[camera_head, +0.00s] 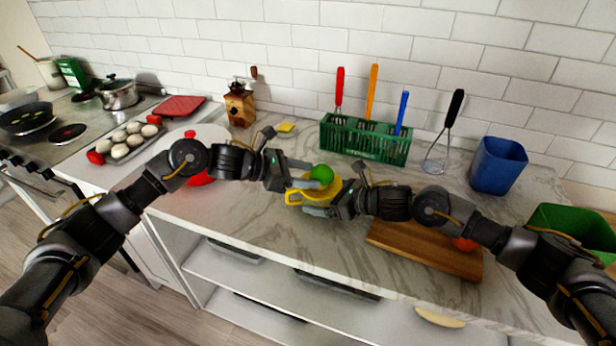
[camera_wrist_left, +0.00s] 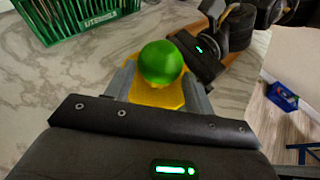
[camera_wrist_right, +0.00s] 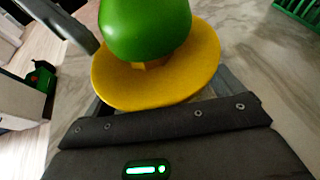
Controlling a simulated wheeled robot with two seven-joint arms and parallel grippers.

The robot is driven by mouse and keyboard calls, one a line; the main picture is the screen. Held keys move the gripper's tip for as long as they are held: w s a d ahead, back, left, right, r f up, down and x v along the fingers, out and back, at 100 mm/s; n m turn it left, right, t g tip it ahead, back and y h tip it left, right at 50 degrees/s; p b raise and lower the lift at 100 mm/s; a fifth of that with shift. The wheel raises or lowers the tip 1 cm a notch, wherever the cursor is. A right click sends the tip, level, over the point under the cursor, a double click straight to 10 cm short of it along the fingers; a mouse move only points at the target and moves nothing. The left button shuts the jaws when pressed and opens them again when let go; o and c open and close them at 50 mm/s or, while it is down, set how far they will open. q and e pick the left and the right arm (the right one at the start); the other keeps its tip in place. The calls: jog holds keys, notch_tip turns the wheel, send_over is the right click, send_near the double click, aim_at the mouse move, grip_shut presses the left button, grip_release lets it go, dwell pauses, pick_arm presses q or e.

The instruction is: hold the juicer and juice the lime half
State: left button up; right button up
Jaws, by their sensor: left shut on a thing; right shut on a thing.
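The green lime half (camera_head: 321,173) sits on top of the yellow juicer (camera_head: 328,195) above the counter's middle. My left gripper (camera_head: 308,181) is shut on the lime half, with its fingers on either side of it, as the left wrist view shows the lime (camera_wrist_left: 162,62) over the juicer (camera_wrist_left: 155,96). My right gripper (camera_head: 318,209) is shut on the juicer from the right. In the right wrist view the lime (camera_wrist_right: 145,28) covers the middle of the juicer's round yellow rim (camera_wrist_right: 160,85). The juicer's cone is hidden.
A wooden board (camera_head: 410,243) lies at the front right under my right arm. A green basket (camera_head: 365,142) with utensils stands behind. A blue bin (camera_head: 497,165) and a green bin (camera_head: 575,228) are at right. A yellow sponge (camera_head: 286,127) lies at the back.

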aim_at(313, 194)
pick_arm(q)
jog(key=shift+w+a+f+m+g, duration=0.1)
jog(key=shift+a+f+m+g, duration=0.1)
jog(key=shift+m+g, duration=0.3)
jog(key=shift+w+a+f+m+g, duration=0.1)
jog(key=shift+f+m+g, duration=0.15)
jog(key=shift+g, duration=0.35)
pick_arm(e)
jog(key=shift+w+r, duration=0.1)
jog(key=shift+r, duration=0.05)
